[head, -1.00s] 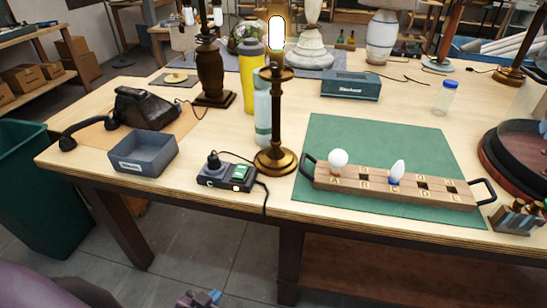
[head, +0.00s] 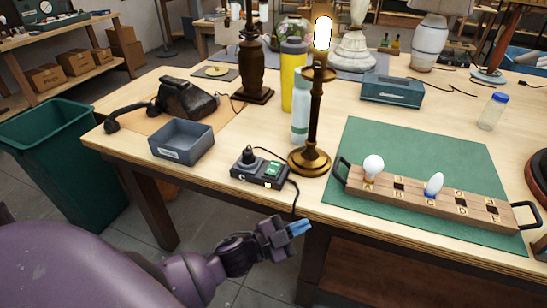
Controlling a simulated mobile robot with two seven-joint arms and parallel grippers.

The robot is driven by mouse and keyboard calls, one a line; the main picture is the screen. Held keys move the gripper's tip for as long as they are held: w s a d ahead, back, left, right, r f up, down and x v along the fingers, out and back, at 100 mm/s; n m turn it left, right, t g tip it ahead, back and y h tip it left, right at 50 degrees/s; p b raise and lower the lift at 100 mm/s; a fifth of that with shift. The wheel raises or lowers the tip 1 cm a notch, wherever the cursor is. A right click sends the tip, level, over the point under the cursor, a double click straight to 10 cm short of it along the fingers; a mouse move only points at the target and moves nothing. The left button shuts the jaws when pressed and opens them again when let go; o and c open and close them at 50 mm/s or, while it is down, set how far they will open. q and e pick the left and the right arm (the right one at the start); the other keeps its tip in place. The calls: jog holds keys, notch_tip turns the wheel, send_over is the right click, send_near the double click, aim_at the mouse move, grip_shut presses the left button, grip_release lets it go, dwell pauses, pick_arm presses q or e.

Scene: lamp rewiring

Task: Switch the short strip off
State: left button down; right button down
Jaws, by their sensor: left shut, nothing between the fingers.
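The short strip (head: 260,174) is a dark power strip near the table's front edge. A black plug (head: 248,156) stands in its left part, and a green-lit switch (head: 274,168) shows on its right part. My left gripper (head: 298,229) has blue fingertips and is shut and empty. It is in front of the table edge, below and right of the strip, apart from it. My right gripper is not in view.
A grey open bin (head: 181,157) and a black telephone (head: 186,98) are left of the strip. A green mat (head: 395,135) with a wooden bulb rack (head: 440,207) lies to the right. A dark cord hangs over the front edge near my left gripper.

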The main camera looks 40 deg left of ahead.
pick_arm(q)
jog(key=w+d+r+m+g+h, duration=0.3)
jog(key=d+r+m+g+h, duration=0.35)
jog(key=m, duration=0.55)
notch_tip(320, 180, up, 10)
jog(key=m+g+y, duration=0.8)
jog(key=g+y, duration=0.1)
jog(key=y, duration=0.7)
send_over(274, 163)
jog(key=s, duration=0.2)
jog(key=shift+d+f+t, duration=0.2)
jog(key=shift+f+t, duration=0.05)
jog(key=shift+f, duration=0.1)
jog(key=f, duration=0.4)
jog(key=w+f, duration=0.1)
jog(key=f, duration=0.7)
jog(key=shift+w+a+f, duration=0.15)
jog(key=shift+w, duration=0.1)
jog(key=shift+w+f+b, duration=0.1)
jog(key=shift+f+b, duration=0.2)
jog(key=shift+f, duration=0.4)
